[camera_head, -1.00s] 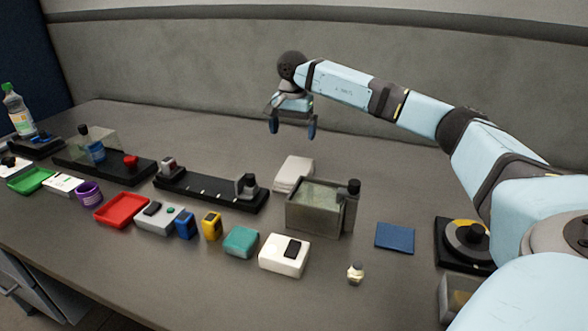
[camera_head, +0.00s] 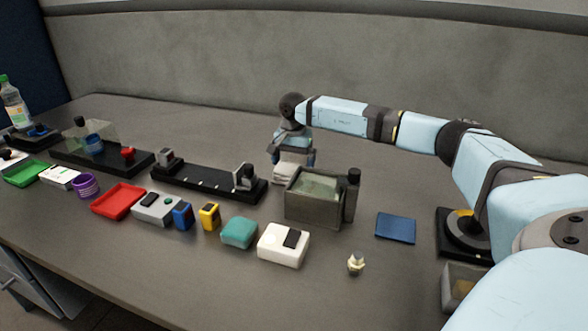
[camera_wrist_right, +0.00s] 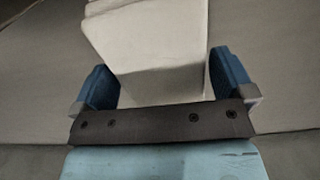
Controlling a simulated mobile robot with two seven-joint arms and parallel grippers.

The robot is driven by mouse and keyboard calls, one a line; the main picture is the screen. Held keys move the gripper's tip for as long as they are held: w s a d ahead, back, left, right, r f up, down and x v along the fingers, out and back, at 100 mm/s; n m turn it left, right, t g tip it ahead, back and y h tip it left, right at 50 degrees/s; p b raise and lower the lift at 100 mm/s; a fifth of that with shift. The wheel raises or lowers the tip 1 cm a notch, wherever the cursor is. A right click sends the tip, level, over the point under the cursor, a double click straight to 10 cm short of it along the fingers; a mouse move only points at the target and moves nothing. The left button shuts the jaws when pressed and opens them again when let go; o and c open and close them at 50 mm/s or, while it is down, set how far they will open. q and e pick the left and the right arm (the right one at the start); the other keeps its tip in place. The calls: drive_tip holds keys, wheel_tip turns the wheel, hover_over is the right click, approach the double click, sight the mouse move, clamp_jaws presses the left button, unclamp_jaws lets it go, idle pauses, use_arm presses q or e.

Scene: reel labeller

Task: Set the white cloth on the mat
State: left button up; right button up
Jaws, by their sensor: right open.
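The white cloth (camera_head: 286,173) is a folded stack on the table, just left of and behind a grey box. In the right wrist view the cloth (camera_wrist_right: 155,60) shows between the two blue fingers. My right gripper (camera_head: 293,161) is open, pointing down over the cloth, with a finger on either side of it; I cannot tell whether they touch it. It also shows in the right wrist view (camera_wrist_right: 165,80). The likely mat is a flat blue square (camera_head: 396,228) lying bare on the table to the right. My left gripper is not in view.
The grey open-topped box (camera_head: 318,208) with a black-topped post stands close to the cloth. A black rail fixture (camera_head: 210,184) lies to the left. A white box (camera_head: 283,246) and a small bottle (camera_head: 356,263) are in front. Table around the blue square is clear.

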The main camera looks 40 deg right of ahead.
drive_tip(key=shift+f, duration=0.35)
drive_tip(key=shift+r, duration=0.1)
drive_tip(key=c, duration=0.7)
drive_tip(key=shift+o, duration=0.2)
drive_tip(key=shift+r, duration=0.15)
